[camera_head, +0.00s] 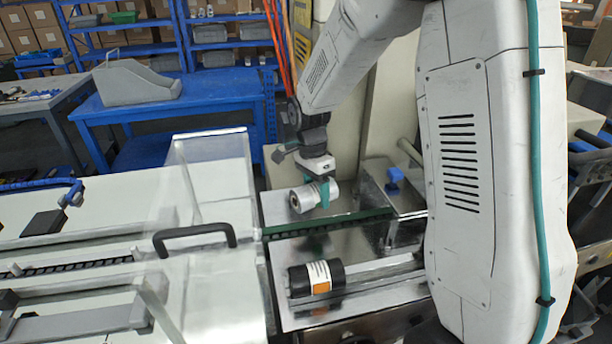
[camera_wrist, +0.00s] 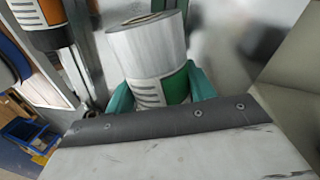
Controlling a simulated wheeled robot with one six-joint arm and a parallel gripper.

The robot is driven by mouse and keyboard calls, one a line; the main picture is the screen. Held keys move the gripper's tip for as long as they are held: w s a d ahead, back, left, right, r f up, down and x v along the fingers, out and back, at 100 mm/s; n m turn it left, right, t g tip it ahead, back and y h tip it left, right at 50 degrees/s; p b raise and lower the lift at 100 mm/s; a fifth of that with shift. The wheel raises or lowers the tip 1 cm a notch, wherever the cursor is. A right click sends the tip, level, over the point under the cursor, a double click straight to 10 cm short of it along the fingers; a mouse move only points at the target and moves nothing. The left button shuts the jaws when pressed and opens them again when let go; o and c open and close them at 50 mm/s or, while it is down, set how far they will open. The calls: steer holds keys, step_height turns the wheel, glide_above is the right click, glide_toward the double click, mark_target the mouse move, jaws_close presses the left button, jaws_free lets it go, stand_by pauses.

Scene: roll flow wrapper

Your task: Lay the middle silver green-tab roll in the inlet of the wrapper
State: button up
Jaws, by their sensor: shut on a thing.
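A silver roll (camera_head: 303,198) with a white label is held in the teal fingers of my gripper (camera_head: 324,195). In the wrist view the same silver roll (camera_wrist: 147,46) shows a green tab, and my gripper (camera_wrist: 162,92) is shut around its lower part. In the head view the roll is on its side above the metal bed, just behind the dark green feed channel; whether it touches the bed is unclear. The wrapper (camera_head: 205,190) with its clear cover is to the left of the roll. Its inlet is partly hidden by the cover.
A black roll with an orange tab (camera_head: 298,281) lies on the metal bed in front of the channel; it also shows in the wrist view (camera_wrist: 42,12). A black handle (camera_head: 195,232) crosses the clear cover.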

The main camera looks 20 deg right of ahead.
mark_target(320, 232)
steer(key=m, duration=0.1)
steer(key=s+m, duration=0.1)
steer(key=shift+f+m+g+y, duration=0.15)
steer(key=shift+m+g+y, duration=0.15)
steer(key=shift+m, duration=0.1)
steer(key=shift+f+m, duration=0.15)
steer(key=shift+m, duration=0.35)
steer(key=shift+f, duration=3.2)
steer(key=shift+s+f, duration=0.3)
steer(key=shift+f, duration=0.1)
steer(key=o, duration=1.2)
steer(key=shift+o, duration=0.3)
steer(key=shift+w+r, duration=0.2)
steer(key=shift+r, duration=0.25)
steer(key=shift+o, duration=0.7)
steer(key=v, duration=0.8)
steer(key=shift+w+d, duration=0.1)
